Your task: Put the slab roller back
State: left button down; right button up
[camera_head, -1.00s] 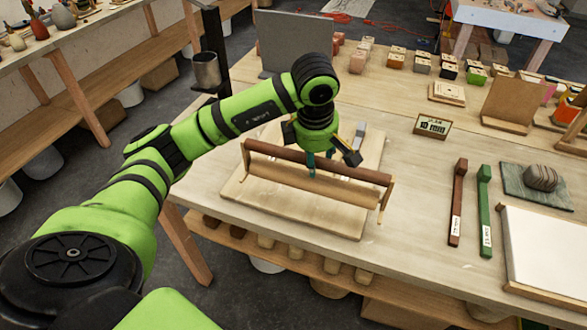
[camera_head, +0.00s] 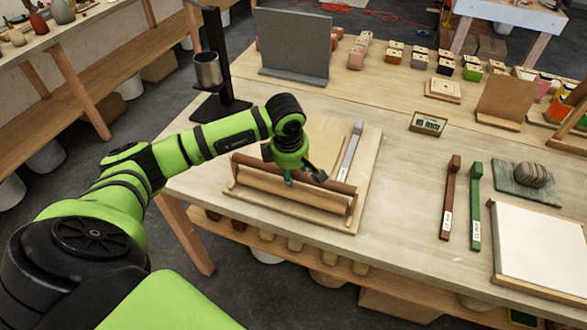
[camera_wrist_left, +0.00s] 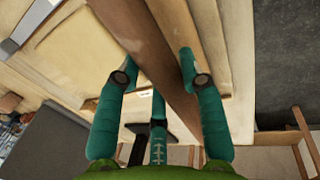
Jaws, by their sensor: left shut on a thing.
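The slab roller (camera_head: 285,192) is a pale wooden roller with a darker brown bar above it and wooden end pieces. It is over the front part of a wooden board (camera_head: 367,190) on the table. I cannot tell whether both end pieces touch the board. My left gripper (camera_head: 289,180) is shut on the brown bar, near its middle. In the left wrist view, the brown bar (camera_wrist_left: 135,35) runs between the teal fingers of the left gripper (camera_wrist_left: 162,76). My right gripper is not in view.
A pale slab (camera_head: 326,140) and a silver strip (camera_head: 350,148) lie on the board behind the roller. Brown (camera_head: 449,198) and green (camera_head: 476,210) sticks and a white-topped board (camera_head: 540,250) lie to the right. A black stand (camera_head: 217,60) with a metal cup is behind my arm.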

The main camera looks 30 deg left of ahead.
aim_at(291, 191)
pick_arm(q)
jog(key=shift+w, duration=0.1)
jog(key=c, duration=0.8)
grip_release()
jog(key=shift+f, duration=0.1)
jog(key=shift+r, duration=0.3)
jog(key=shift+b+v, duration=1.65)
jog(key=shift+v, duration=4.25)
